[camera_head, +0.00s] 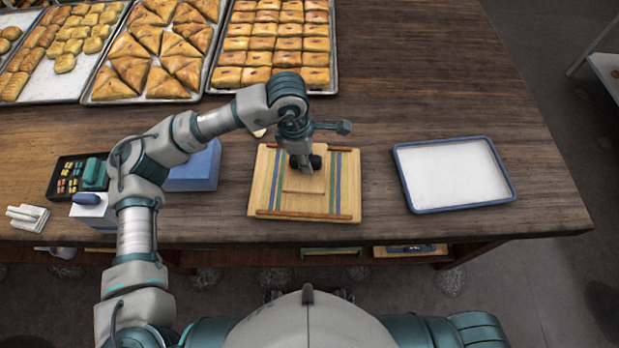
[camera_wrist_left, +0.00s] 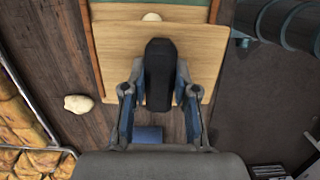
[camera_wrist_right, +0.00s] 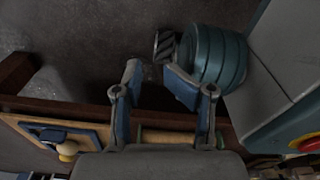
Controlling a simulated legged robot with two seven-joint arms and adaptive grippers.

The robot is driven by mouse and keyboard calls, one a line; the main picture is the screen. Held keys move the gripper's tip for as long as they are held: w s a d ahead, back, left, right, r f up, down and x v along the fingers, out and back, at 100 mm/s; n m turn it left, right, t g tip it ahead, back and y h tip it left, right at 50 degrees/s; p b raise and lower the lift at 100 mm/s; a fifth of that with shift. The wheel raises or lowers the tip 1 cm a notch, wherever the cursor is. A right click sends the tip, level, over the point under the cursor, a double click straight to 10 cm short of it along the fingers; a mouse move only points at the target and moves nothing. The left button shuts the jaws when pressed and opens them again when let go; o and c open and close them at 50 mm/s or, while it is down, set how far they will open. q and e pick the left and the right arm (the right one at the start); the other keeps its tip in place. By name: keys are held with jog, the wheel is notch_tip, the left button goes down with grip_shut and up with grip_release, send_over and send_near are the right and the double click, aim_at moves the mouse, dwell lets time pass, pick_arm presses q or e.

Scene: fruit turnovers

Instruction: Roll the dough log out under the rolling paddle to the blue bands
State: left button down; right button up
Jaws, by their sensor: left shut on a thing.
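The square wooden paddle (camera_head: 304,185) lies over the middle of a wooden board (camera_head: 262,185) with blue and green bands at both sides. My left gripper (camera_head: 304,168) is shut on the paddle's dark upright handle, which shows between its fingers in the left wrist view (camera_wrist_left: 160,75). A small pale rounded end (camera_wrist_left: 151,17), probably the dough log, peeks past the paddle's edge there. The rest of it is hidden under the paddle, so its length against the bands cannot be told. My right gripper (camera_wrist_right: 155,76) is open and empty in the right wrist view, away from the board.
A pale dough lump (camera_wrist_left: 79,104) lies on the table beside the board. A blue-rimmed white tray (camera_head: 455,207) stands right of the board. A blue box (camera_head: 194,168) stands to the left. Pastry trays (camera_head: 335,75) line the back. Bare table lies between board and white tray.

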pick_arm(q)
jog(key=shift+r, duration=0.1)
notch_tip(320, 180, up, 4)
jog(key=p, duration=0.4)
jog(key=shift+f+p, duration=0.2)
jog(key=shift+p, duration=0.15)
jog(key=p, duration=0.5)
jog(key=shift+w+d+r, duration=0.15)
jog(key=shift+w+r, duration=0.05)
jog(key=shift+w, duration=0.05)
jog(key=f+p, duration=0.1)
jog(key=p, duration=0.5)
jog(key=shift+f+p, duration=0.25)
jog(key=shift+p, duration=0.05)
jog(key=shift+s+f+p, duration=0.1)
jog(key=shift+f+p, duration=0.2)
jog(key=shift+f, duration=0.1)
pick_arm(e)
jog(key=s+r, duration=0.2)
jog(key=r, duration=0.4)
jog(key=s+d+r, duration=0.1)
jog(key=s+r, duration=0.2)
jog(key=r, duration=0.4)
jog(key=shift+d, duration=0.3)
jog(key=shift+s, duration=0.1)
